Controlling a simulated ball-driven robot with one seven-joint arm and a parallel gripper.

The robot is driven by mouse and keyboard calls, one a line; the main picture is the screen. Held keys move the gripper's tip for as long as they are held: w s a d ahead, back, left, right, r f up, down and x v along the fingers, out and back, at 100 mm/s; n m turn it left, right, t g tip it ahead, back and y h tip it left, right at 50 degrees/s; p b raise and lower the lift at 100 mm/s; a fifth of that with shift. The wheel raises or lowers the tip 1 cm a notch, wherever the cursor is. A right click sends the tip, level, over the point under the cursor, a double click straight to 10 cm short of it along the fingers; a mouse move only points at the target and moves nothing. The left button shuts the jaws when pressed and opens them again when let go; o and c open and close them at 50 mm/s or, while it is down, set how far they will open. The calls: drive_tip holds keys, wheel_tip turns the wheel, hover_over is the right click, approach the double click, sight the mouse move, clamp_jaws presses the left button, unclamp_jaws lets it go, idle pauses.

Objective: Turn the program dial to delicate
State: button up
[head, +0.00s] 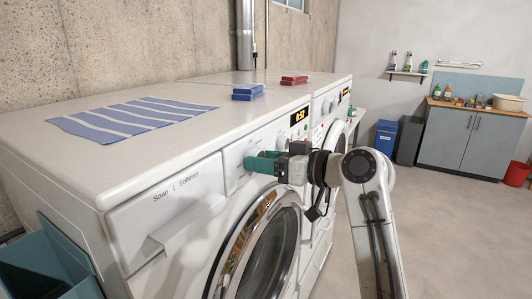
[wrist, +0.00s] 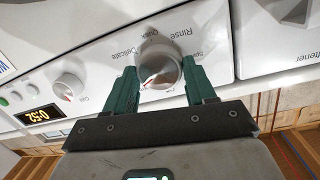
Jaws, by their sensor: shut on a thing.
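The program dial (wrist: 161,66) is a round, pale knob on the front panel of the near white washing machine (head: 120,200). In the wrist view its red mark lies at the lower left of its face. The word Delicate (wrist: 124,52) is printed to the dial's upper left, with Quick and Rinse above it. My gripper (wrist: 160,76) has its two teal fingers closed on the dial's sides. In the head view my gripper (head: 254,162) reaches the panel from the right and covers the dial.
A smaller knob (wrist: 68,86) and a lit 0:52 display (wrist: 42,116) are on the panel. The soap drawer (head: 165,215) is left of the dial and the round door (head: 270,250) is below. A striped cloth (head: 135,117) and blue box (head: 247,92) lie on top.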

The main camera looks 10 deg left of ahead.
drive_tip(key=shift+w+d+m+g+y+p, duration=0.1)
drive_tip(key=shift+m+g+y+p, duration=0.25)
drive_tip(key=shift+m+p, duration=1.3)
drive_tip(key=shift+w+m+g+y+p, duration=0.1)
drive_tip(key=shift+m+g+p, duration=0.6)
drive_tip(key=shift+m, duration=1.65)
drive_tip(key=shift+w+d+m+g+y+p, duration=0.15)
drive_tip(key=shift+m+y+p, duration=0.1)
drive_tip(key=shift+m+p, duration=1.5)
drive_tip(key=shift+a+m, duration=0.1)
drive_tip(key=shift+m, duration=0.35)
drive_tip(key=o, duration=1)
drive_tip(key=shift+b, duration=0.3)
drive_tip(key=b+v, duration=0.3)
drive_tip(key=v, duration=0.7)
drive_tip(key=shift+s+d, duration=0.15)
drive_tip(key=shift+d, duration=0.2)
